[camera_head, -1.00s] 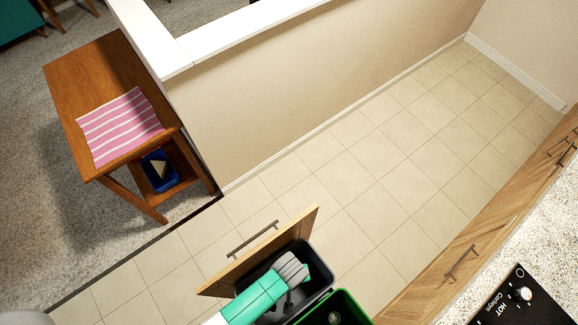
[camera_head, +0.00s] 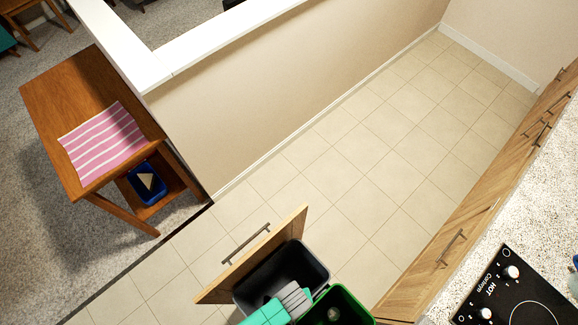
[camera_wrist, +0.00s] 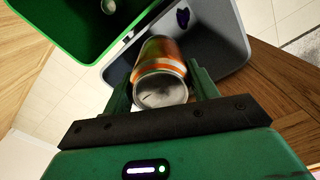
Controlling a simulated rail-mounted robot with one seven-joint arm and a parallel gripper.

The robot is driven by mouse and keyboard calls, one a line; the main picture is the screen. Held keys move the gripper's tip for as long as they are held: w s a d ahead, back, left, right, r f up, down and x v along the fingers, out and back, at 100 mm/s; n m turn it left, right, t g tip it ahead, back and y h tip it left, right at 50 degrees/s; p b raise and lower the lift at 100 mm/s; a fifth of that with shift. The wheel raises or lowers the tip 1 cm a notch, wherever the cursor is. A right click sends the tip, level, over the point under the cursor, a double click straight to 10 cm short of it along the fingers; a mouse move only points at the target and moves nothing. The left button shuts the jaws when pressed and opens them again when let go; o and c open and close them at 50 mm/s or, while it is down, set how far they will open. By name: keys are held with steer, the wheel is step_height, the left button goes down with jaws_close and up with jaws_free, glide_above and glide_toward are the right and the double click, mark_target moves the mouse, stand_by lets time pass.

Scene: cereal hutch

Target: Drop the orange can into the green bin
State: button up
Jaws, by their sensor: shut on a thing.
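The orange can (camera_wrist: 160,52) is held between the two fingers of my gripper (camera_wrist: 160,78), its silver end facing the wrist camera. In the wrist view the can overlaps the grey bin beside the green bin (camera_wrist: 52,55). In the head view my gripper (camera_head: 297,300) is over the lower part of the grey bin, near the left rim of the green bin (camera_head: 350,303). The can is hidden there by my gripper. The green bin is cut off by the bottom edge, and a pale round thing lies inside it.
The grey bin (camera_head: 250,292) stands next to the green bin behind a wooden drawer front (camera_head: 285,237). A dark thing (camera_wrist: 183,18) shows inside the grey bin. A counter with a cooktop (camera_head: 515,300) is at right. The tiled floor (camera_head: 350,180) is clear.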

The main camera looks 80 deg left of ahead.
steer(key=d, duration=0.8)
steer(key=shift+w+p, duration=0.2)
steer(key=shift+p, duration=0.1)
steer(key=d+b, duration=0.1)
steer(key=d, duration=0.8)
steer(key=shift+w+d, duration=0.25)
steer(key=shift+d, duration=0.15)
steer(key=o, duration=1)
step_height(320, 180, up, 8)
steer(key=shift+f+p, duration=0.1)
steer(key=shift+p, duration=0.55)
